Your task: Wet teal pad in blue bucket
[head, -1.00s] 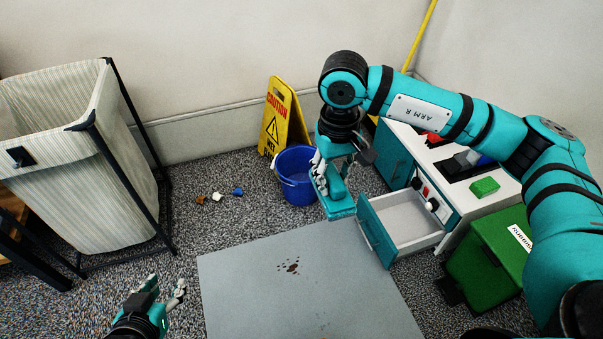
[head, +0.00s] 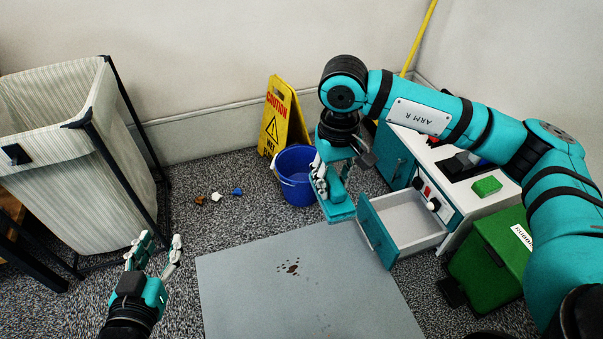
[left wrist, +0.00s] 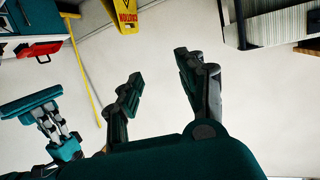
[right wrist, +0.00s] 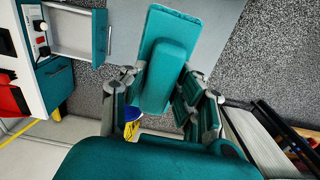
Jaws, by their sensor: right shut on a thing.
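The teal pad (head: 340,209) is a flat block with a raised grip on its back. My right gripper (head: 330,180) is shut on that grip and holds the pad just right of the bucket, near the open drawer. The right wrist view shows the pad (right wrist: 172,50) between the fingers of my right gripper (right wrist: 165,85). The blue bucket (head: 297,187) stands on the carpet by the wall; its right edge is partly hidden by my right gripper. My left gripper (head: 155,250) is open and empty at the lower left; its spread fingers (left wrist: 160,85) show in the left wrist view.
A grey mat (head: 250,290) with brown spots lies in front. The open drawer (head: 405,222) of a white cabinet is beside the pad. A yellow caution sign (head: 285,118) stands behind the bucket. A hamper (head: 85,185), small litter pieces (head: 216,196) and a green bin (head: 490,257) flank the mat.

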